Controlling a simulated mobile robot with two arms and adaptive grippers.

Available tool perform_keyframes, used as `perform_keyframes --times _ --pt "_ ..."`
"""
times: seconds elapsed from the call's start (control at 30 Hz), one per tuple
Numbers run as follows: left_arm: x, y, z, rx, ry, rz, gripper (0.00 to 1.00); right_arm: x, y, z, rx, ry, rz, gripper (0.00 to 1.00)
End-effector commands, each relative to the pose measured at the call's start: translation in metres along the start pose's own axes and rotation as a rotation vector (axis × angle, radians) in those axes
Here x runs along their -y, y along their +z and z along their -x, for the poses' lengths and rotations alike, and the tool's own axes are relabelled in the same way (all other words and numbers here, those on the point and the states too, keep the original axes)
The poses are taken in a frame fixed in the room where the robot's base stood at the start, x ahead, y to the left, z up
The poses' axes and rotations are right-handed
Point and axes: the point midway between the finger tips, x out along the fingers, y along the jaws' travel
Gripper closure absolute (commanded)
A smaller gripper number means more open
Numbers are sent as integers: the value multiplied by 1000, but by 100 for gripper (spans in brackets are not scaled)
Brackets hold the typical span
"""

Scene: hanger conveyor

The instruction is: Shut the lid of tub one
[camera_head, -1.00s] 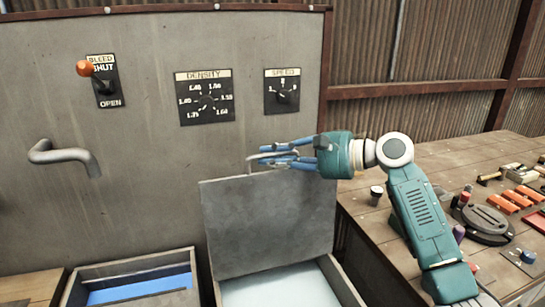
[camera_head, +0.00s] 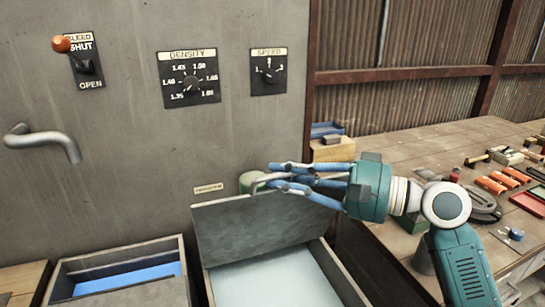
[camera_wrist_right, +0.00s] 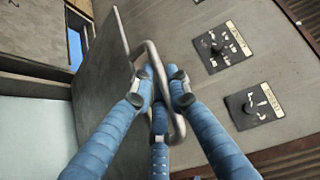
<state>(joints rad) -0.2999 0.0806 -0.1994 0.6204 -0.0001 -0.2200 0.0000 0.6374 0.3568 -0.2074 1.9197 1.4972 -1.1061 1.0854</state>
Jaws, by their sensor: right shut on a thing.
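The tub's grey lid (camera_head: 245,228) stands raised and tilted over the open tub (camera_head: 350,285), whose pale inside shows below it. A bent metal handle (camera_head: 262,183) rises from the lid's top edge. My right gripper (camera_head: 275,178) is shut on this handle, with its blue fingers around it. In the right wrist view the handle (camera_wrist_right: 174,100) passes between the fingers, and the lid (camera_wrist_right: 105,90) lies to the left. I cannot read which number this tub bears. My left gripper is not in view.
A second open tub (camera_head: 65,290) with blue inside stands to the left. A workbench (camera_head: 400,150) with tools is at right.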

Motion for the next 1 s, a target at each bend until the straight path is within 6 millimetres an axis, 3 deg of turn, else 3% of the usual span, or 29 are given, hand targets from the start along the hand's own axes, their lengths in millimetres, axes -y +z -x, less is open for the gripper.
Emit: perform_keyframes --times 0.3,0.87,0.9,0.93,1.0 --pt "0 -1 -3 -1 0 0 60 -24 33 30 3 2 -8 100" --pt "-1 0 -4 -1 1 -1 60 -29 40 36 4 -2 -8 100" --pt "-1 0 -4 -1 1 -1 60 -29 40 36 4 -2 -8 84" --pt "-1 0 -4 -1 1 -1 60 -29 40 36 4 -2 -8 78" --pt "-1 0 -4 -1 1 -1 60 -29 40 36 4 -2 -7 76"
